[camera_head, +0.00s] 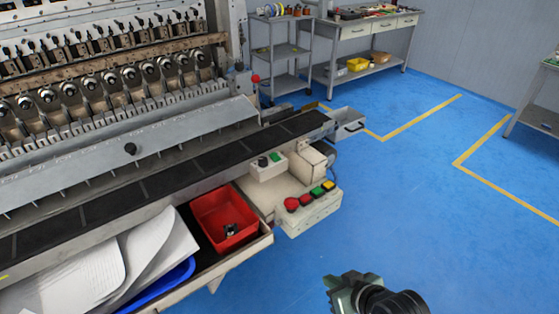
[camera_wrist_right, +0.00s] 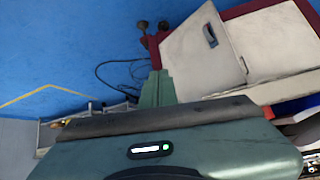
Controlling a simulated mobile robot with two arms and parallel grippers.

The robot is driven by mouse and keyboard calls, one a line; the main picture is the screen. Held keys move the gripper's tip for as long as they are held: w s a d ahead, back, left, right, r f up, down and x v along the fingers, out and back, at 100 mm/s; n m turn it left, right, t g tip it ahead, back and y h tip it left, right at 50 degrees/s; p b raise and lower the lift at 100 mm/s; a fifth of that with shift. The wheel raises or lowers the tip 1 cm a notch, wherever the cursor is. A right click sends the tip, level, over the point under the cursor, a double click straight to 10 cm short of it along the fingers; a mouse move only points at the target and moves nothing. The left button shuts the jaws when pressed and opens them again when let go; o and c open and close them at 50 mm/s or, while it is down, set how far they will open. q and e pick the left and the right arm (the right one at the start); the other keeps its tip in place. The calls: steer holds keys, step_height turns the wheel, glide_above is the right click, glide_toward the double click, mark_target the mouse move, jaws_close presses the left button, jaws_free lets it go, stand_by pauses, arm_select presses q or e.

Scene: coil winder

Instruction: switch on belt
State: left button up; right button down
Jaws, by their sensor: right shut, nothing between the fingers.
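The black belt (camera_head: 205,160) runs along the front of the winding machine. Beside its right part sits a small pale switch box (camera_head: 268,168) with a black knob (camera_head: 262,161) and a green button (camera_head: 275,157). Closer to me, a pale control box (camera_head: 309,210) carries red, green and yellow buttons. My right gripper (camera_head: 338,284) is low in the head view, below and right of the control box and apart from it. In the wrist view its shut green fingers (camera_wrist_right: 157,88) hold nothing. Neither box can be clearly made out there. My left gripper is out of view.
A red bin (camera_head: 224,215), papers (camera_head: 75,270) and a blue tray (camera_head: 165,285) lie in the open drawer below the belt. A shelf trolley (camera_head: 283,50) and a workbench (camera_head: 365,35) stand at the back. The blue floor (camera_head: 410,190) on the right is clear.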

steer(key=w+a+r+n+t+y, duration=0.1)
steer(key=w+a+r+t+y, duration=0.2)
steer(key=w+r, duration=0.5)
steer(key=w+a+r+n+t+y, duration=0.1)
steer(key=w+a+r+t+y, duration=0.1)
steer(key=w+r, duration=0.7)
step_height(320, 180, up, 5)
steer(key=shift+w+a+f+n+t+y, duration=0.1)
steer(key=shift+w+a+n+t+y, duration=0.25)
steer(key=shift+t+y, duration=0.35)
steer(key=p, duration=0.1)
glide_above(280, 163)
step_height(280, 163, down, 4)
steer(key=shift+r, duration=0.2)
steer(key=shift+w+a+f, duration=0.1)
steer(key=shift+f, duration=0.3)
